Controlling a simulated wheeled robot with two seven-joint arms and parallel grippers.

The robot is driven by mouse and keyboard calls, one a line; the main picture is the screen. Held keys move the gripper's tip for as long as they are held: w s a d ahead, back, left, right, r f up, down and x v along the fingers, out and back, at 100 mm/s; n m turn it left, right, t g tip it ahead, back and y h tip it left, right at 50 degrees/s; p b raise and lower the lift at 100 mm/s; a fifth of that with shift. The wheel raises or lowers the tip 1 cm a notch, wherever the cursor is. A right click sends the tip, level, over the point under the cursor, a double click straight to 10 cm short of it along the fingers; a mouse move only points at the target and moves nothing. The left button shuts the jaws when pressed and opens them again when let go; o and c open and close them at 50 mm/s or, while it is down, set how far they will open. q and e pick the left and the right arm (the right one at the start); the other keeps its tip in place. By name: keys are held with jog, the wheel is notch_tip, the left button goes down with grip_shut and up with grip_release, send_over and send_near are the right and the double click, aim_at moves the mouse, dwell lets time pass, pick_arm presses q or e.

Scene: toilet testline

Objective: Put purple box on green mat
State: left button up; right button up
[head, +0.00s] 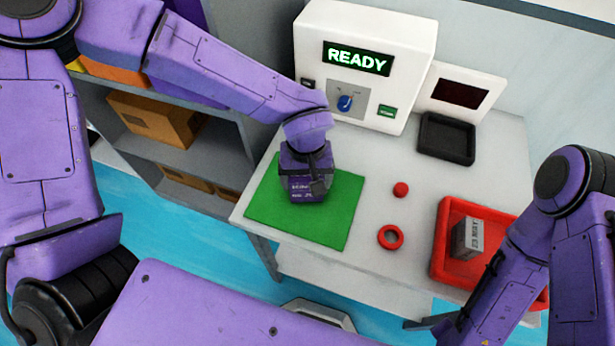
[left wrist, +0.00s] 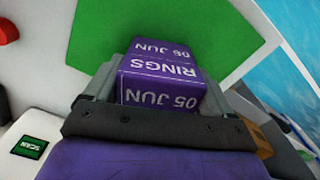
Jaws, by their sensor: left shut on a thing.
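The purple box (head: 306,190) is held upright by my left gripper (head: 310,165) over the green mat (head: 335,222). In the left wrist view the purple box (left wrist: 158,68), labelled "RINGS 05 JUN", sits between the grey fingers of my left gripper (left wrist: 150,88), which is shut on it. The green mat (left wrist: 185,25) fills the background beyond the box there. I cannot tell whether the box's bottom touches the mat. My right arm comes in at the lower right, and its gripper is out of view.
A white machine (head: 365,60) reading "READY" stands behind the mat. A black tray (head: 446,138) is to its right. A red ball (head: 401,189) and red ring (head: 390,237) lie right of the mat. A red crate (head: 442,225) holds a grey box (head: 467,239). Shelves are at left.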

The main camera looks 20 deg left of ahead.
pick_arm(q)
jog(key=shift+f, duration=0.1)
jog(key=o, duration=1.1)
jog(key=shift+f, duration=0.1)
jog(key=shift+c, duration=0.2)
notch_tip(320, 180, up, 12)
jog(key=shift+r+p, duration=0.25)
jog(key=shift+p, duration=0.3)
